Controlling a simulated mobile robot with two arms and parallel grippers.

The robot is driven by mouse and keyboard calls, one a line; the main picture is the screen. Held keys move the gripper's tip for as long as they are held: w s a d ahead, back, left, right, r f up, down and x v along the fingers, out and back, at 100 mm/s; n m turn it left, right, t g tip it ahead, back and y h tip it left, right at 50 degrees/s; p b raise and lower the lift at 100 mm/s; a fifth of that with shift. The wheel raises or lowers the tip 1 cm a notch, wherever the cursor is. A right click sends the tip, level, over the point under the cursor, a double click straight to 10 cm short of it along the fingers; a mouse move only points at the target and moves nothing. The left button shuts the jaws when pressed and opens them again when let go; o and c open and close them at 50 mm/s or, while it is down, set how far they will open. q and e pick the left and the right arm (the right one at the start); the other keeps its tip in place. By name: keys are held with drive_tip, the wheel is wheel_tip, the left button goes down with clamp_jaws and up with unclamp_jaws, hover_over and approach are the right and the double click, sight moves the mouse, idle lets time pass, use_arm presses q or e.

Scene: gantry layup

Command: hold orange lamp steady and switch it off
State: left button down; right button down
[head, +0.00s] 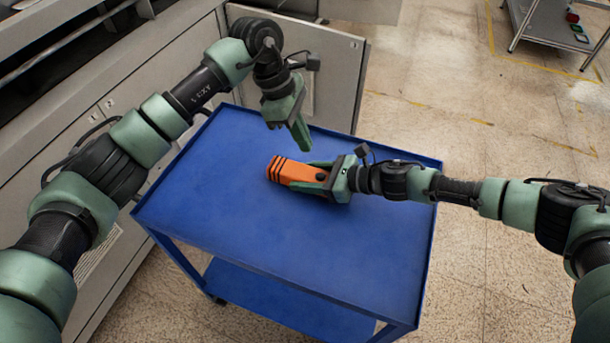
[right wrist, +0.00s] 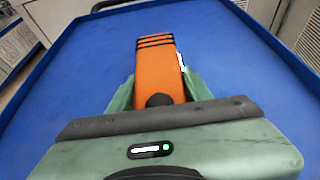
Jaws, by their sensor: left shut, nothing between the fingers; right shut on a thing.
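The orange lamp (head: 297,172) lies on the blue cart top, with black stripes at its far end and a round black button (head: 321,177) on its upper face. My right gripper (head: 318,178) is shut on the lamp, one finger along each side. In the right wrist view the lamp (right wrist: 158,70) points away between the green fingers, and the button (right wrist: 159,100) shows close to the gripper body. My left gripper (head: 302,143) is shut and empty, pointing down above the cart just behind the lamp, apart from it. Whether the lamp is lit is unclear.
The blue cart (head: 230,220) has a low raised rim and a lower shelf (head: 280,300). Its top is otherwise bare. A grey machine cabinet (head: 335,75) stands close behind and to the left. A grey table (head: 552,25) stands far off at upper right.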

sight(316, 178)
idle(0.4)
use_arm(q)
drive_tip(key=shift+s+d+f+m+t+h, duration=0.2)
drive_tip(key=shift+d+f+m+t+h, duration=0.3)
drive_tip(key=shift+f+h, duration=0.55)
drive_tip(key=shift+s+d+f+m+t+h, duration=0.2)
drive_tip(key=shift+d+f+m+t+h, duration=0.4)
drive_tip(key=shift+f, duration=0.75)
drive_tip(key=shift+s+d+f+m+t+h, duration=0.2)
drive_tip(key=shift+d+f+m+t+h, duration=0.15)
drive_tip(key=shift+f+h, duration=0.75)
drive_tip(key=shift+f, duration=0.15)
